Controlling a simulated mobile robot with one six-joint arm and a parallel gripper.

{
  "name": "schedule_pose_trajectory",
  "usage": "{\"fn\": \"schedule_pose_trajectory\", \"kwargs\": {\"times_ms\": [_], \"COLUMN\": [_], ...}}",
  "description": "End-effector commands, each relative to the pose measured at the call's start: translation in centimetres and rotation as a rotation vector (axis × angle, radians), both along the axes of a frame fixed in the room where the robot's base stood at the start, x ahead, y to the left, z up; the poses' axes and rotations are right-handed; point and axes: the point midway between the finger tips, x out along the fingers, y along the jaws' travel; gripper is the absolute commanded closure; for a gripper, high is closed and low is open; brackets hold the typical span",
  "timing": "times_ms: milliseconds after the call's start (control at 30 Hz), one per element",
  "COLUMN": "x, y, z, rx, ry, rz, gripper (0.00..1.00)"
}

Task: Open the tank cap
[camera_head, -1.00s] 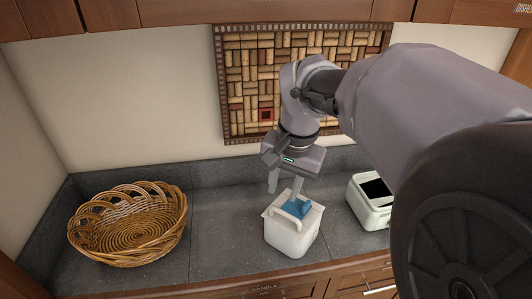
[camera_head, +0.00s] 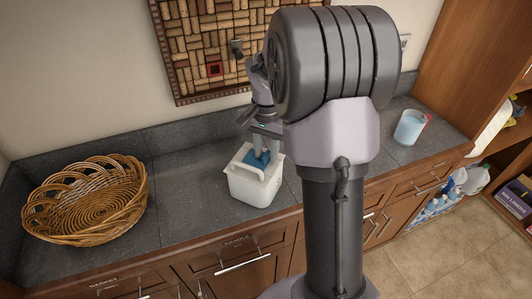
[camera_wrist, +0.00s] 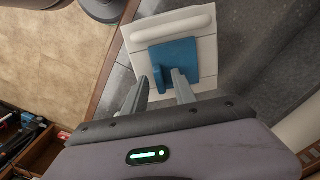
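The tank is a white, squarish box (camera_head: 248,186) with a handle bar, standing on the dark counter below my arm in the head view. It also shows in the wrist view (camera_wrist: 141,34). Its blue cap (camera_wrist: 168,53) lies on the top face, with a raised blue part towards my fingers. The cap also shows in the head view (camera_head: 256,161). My gripper (camera_wrist: 162,76) is open, its two grey fingers apart and close to the cap's near edge. In the head view my gripper (camera_head: 266,151) is just above the cap. Whether the fingers touch it is unclear.
A wicker basket (camera_head: 88,203) stands on the counter left of the tank, with bare counter between. A clear container of blue liquid (camera_head: 410,127) stands at the right. A cork board (camera_head: 215,45) hangs behind. An open shelf with bottles is at far right.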

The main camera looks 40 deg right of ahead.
Motion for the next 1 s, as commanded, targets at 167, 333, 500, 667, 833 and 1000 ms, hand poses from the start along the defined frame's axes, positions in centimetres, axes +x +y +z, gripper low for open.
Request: {"fn": "schedule_pose_trajectory", "kwargs": {"times_ms": [167,333,500,667,833,1000], "x": [0.00,-0.01,-0.01,-0.01,-0.02,-0.02], "y": [0.01,0.02,0.02,0.02,0.02,0.02], "z": [0.07,0.08,0.08,0.08,0.09,0.09], "rx": [0.000,0.000,0.000,0.001,0.001,0.001], "ry": [0.000,0.000,0.000,0.000,0.000,0.000], "rz": [0.000,0.000,0.000,0.000,0.000,0.000], "gripper": [0.71,1.00,1.00,1.00,1.00,1.00]}}
